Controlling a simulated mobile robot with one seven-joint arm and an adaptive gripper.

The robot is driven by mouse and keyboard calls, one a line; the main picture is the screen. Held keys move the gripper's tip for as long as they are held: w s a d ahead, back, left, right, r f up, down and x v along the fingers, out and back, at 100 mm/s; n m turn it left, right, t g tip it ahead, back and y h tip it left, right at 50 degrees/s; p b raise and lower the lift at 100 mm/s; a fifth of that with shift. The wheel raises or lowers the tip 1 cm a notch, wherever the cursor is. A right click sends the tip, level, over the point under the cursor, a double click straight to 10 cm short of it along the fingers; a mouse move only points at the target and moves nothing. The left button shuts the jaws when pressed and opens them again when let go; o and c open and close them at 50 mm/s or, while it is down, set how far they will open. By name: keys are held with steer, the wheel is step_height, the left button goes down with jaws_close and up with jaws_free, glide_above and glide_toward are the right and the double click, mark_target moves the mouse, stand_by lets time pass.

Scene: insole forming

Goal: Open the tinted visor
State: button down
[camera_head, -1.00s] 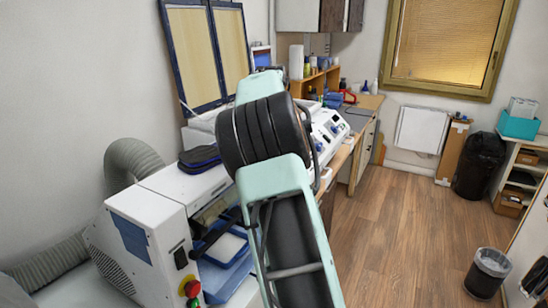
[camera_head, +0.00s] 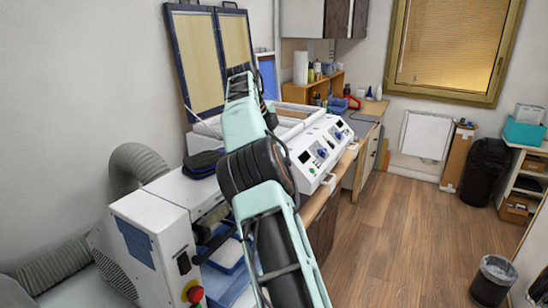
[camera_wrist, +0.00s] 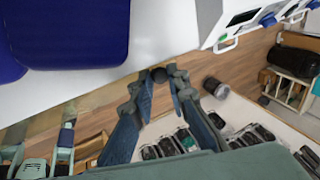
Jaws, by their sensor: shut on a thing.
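Two dark blue panels (camera_wrist: 70,32) lie on that white surface at upper left.
A white machine with a control panel (camera_head: 322,150) stands beyond my arm. Two framed panels (camera_head: 205,60) stand upright behind it. A white unit with a red button (camera_head: 194,294) is at lower left. The wooden floor (camera_head: 400,240) at right is open, with a wastebasket (camera_head: 492,280) on it.

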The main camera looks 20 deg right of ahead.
stand_by(0.4)
steer(key=c, duration=2.2)
jaws_free()
steer(key=shift+o, duration=0.2)
steer(key=shift+v, duration=2.5)
steer(key=shift+s+a+r, duration=0.15)
steer(key=shift+s+a, duration=0.05)
steer(key=shift+a, duration=0.6)
steer(key=s+a, duration=0.1)
steer(key=a, duration=0.2)
steer(key=s+a, duration=0.1)
steer(key=a, duration=0.2)
steer(key=s+a, duration=0.2)
steer(key=a, duration=0.1)
steer(key=shift+a, duration=0.25)
